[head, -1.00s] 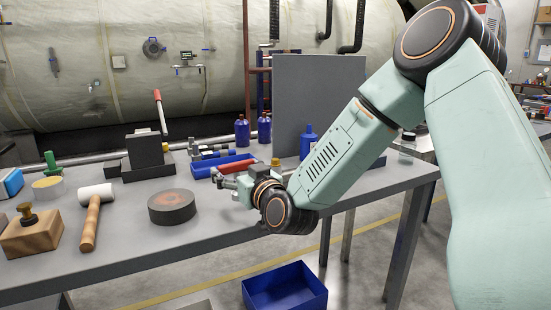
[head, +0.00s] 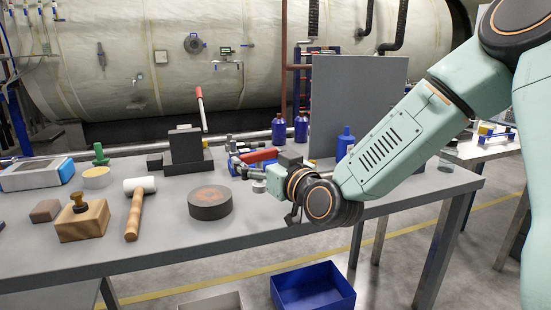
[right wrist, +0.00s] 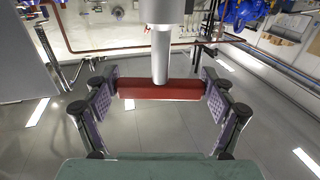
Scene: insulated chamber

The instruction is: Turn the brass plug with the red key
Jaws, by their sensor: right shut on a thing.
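My right gripper (head: 248,168) is over the table's back middle, its fingers toward the left. In the right wrist view the right gripper (right wrist: 160,88) is shut on a red bar, the handle of the red key (right wrist: 135,90). The key's stepped grey shaft (right wrist: 160,55) runs up from the bar's middle. In the head view the held key is hard to tell apart from the clutter. A brass plug (head: 78,203) stands in a wooden block (head: 83,222) at the table's left front, well away from my right gripper. My left gripper is not in view.
A dark round disc (head: 210,203) and a white-headed mallet (head: 137,207) lie between gripper and block. A dark stepped stand (head: 185,146), a grey panel (head: 360,95) and blue bottles (head: 301,128) stand behind. A blue bin (head: 313,290) is below the front edge.

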